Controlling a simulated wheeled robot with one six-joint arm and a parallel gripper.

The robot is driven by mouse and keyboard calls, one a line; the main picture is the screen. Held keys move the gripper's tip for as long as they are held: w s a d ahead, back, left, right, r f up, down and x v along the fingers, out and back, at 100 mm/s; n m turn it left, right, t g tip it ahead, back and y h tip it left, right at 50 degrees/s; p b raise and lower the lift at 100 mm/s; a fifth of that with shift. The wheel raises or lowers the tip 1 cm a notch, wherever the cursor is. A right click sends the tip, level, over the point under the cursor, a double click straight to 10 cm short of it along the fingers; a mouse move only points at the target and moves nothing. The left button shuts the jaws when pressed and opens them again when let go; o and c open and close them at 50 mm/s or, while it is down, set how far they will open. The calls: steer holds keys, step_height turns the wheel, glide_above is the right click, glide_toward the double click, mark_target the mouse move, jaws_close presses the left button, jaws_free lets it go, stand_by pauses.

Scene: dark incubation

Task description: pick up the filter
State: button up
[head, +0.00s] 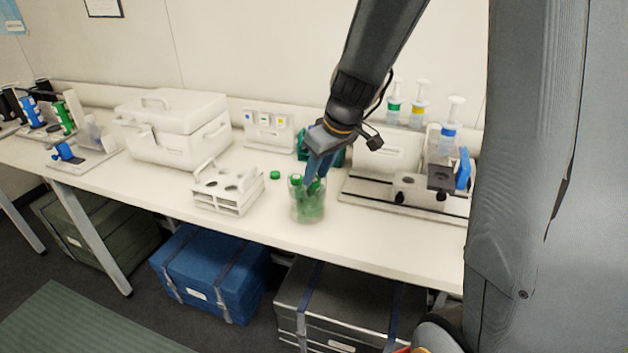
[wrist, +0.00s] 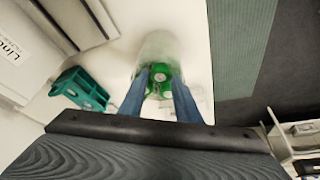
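A clear jar (head: 308,210) holding several round green pieces stands near the table's front edge; the jar also shows in the wrist view (wrist: 160,48). A green disc (head: 275,175) lies on the table left of it. No label marks any of these as the filter. My gripper (head: 316,180) points down at the jar's mouth, with its blue fingertips at or just inside the rim. In the wrist view my gripper (wrist: 160,80) has its fingers apart, with green pieces (wrist: 160,73) seen between them. No grip on a piece is visible.
A white rack (head: 228,190) stands left of the jar, with a white case (head: 172,125) behind. A teal rack (wrist: 80,90) is close behind my gripper. A stand with syringes (head: 410,190) is at the right. The table's front edge is close to the jar.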

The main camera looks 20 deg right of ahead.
steer(key=shift+w+a+f, duration=0.1)
steer(key=shift+w+f, duration=0.1)
steer(key=shift+f, duration=0.45)
steer(key=c, duration=0.7)
